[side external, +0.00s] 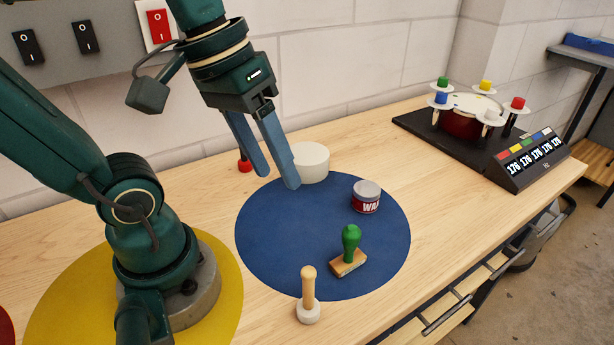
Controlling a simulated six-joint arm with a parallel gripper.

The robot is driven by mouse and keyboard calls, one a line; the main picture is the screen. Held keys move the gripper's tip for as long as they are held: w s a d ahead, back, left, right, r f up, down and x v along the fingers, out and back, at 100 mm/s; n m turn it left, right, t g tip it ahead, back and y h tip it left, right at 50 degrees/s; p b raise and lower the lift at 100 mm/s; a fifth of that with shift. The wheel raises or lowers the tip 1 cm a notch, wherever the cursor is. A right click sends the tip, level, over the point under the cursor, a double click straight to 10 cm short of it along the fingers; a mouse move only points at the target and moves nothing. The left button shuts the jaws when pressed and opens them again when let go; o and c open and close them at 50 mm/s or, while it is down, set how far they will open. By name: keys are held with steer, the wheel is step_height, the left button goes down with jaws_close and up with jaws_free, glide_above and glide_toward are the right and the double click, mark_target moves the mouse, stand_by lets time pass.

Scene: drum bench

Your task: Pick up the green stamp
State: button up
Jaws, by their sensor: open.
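The green stamp (350,245) has a green knob handle and a wooden block base. It stands upright on the right part of the blue round mat (290,250). My gripper (278,181) is open and empty, its two blue fingers pointing down above the far left part of the mat. It is up and to the left of the stamp in the picture, well apart from it. Nothing hides the stamp.
A wax tin (366,196) stands behind the stamp. A white cylinder (311,162) is behind the mat. A wooden-handled tool (308,297) stands at the mat's near edge. A small red object (244,165) is behind my fingers. A drum device (465,118) is at the far right.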

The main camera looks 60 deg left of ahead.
mark_target(349, 251)
steer(key=w+r+n+g+h, duration=0.1)
steer(key=w+n+h, duration=0.9)
steer(key=n, duration=0.6)
steer(key=shift+n+h, duration=0.4)
steer(key=shift+h, duration=0.1)
steer(key=f, duration=1.6)
steer(key=shift+s+f, duration=0.2)
steer(key=shift+s, duration=0.2)
steer(key=shift+d+f, duration=0.15)
steer(key=shift+f, duration=0.3)
steer(key=shift+x, duration=2.35)
steer(key=shift+w, duration=0.1)
jaws_close()
